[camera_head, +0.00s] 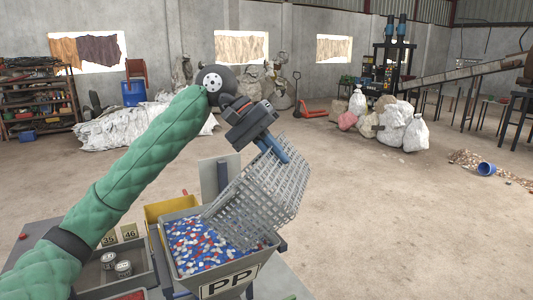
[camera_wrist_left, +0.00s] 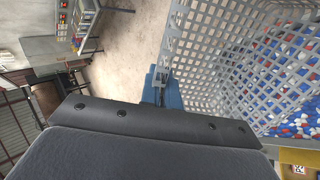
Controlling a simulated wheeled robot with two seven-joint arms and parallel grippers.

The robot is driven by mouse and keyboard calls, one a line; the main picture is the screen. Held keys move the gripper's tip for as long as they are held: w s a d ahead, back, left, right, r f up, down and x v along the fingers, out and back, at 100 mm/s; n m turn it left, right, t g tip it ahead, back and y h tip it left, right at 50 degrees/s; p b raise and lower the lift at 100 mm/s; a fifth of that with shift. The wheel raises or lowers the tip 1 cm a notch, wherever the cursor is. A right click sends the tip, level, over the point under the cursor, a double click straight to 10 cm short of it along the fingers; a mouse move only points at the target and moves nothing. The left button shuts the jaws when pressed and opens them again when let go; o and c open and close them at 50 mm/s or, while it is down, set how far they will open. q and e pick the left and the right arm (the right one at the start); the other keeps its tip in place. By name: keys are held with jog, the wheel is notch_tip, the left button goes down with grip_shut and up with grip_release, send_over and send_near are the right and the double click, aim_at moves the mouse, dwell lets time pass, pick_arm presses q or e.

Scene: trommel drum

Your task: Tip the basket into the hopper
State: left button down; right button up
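The grey mesh basket (camera_head: 262,185) hangs steeply tilted over the hopper (camera_head: 185,272), its lower edge at or just over the hopper's mouth. The hopper carries a PP label and holds many blue, white and red pieces (camera_head: 205,245). My left gripper (camera_head: 275,150) is at the basket's upper rim, with its blue fingers closed on that rim. The wrist view shows the fingers (camera_wrist_left: 160,90) at the edge of the basket (camera_wrist_left: 215,65), with coloured pieces visible past the mesh. Whether any pieces remain inside the basket is hard to tell. My right gripper is out of view.
A grey tray with two round tins (camera_head: 123,268) and number tags 35 and 46 (camera_head: 130,232) lies left of the hopper. A yellow bin (camera_head: 168,208) stands behind it. White sacks (camera_head: 395,128) and a tipped blue bucket (camera_head: 486,169) are farther off. The floor between is clear.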

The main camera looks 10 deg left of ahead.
pick_arm(q)
jog(key=shift+s+d+y, duration=0.15)
jog(key=shift+d+y, duration=0.65)
jog(key=y, duration=0.1)
jog(key=d+y, duration=0.1)
jog(key=d+t+y, duration=0.1)
jog(key=y, duration=0.1)
jog(key=shift+s+d+f, duration=0.15)
jog(key=shift+s+d, duration=0.1)
jog(key=shift+a+r+y, duration=0.1)
jog(key=shift+r+y, duration=0.5)
jog(key=shift+y, duration=0.1)
jog(key=shift+d+r+t+y, duration=0.2)
jog(key=shift+r+t+y, duration=0.1)
jog(key=shift+r+y, duration=0.25)
jog(key=shift+a+r+y, duration=0.15)
jog(key=shift+r+y, duration=0.1)
jog(key=shift+y, duration=0.2)
